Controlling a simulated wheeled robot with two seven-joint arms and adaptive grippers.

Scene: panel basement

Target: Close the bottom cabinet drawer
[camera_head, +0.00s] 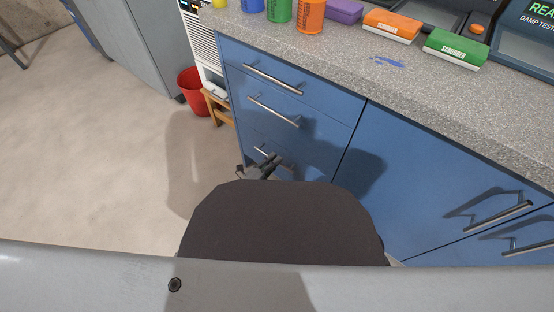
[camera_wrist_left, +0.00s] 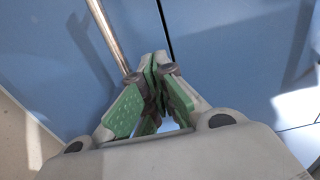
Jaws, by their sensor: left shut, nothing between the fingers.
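The blue cabinet has a stack of drawers at its left end. The bottom drawer (camera_head: 288,153) is the lowest front visible, with a metal handle (camera_head: 261,150) partly behind my left gripper. Its lower part is hidden by my own body, and I cannot tell how far it stands out. My left gripper (camera_head: 269,161) is at this drawer front, near the handle. In the left wrist view my left gripper (camera_wrist_left: 159,64) has its green-padded fingers together and empty, beside a metal handle bar (camera_wrist_left: 112,38) and close to a blue front. I cannot tell whether it touches. My right gripper is not in view.
Two upper drawers with handles (camera_head: 273,79) look shut. A blue door (camera_head: 400,170) is to the right. The speckled countertop (camera_head: 430,95) above holds coloured cups and boxes. A red bin (camera_head: 191,90) and small wooden stool (camera_head: 217,108) stand left. Floor at left is clear.

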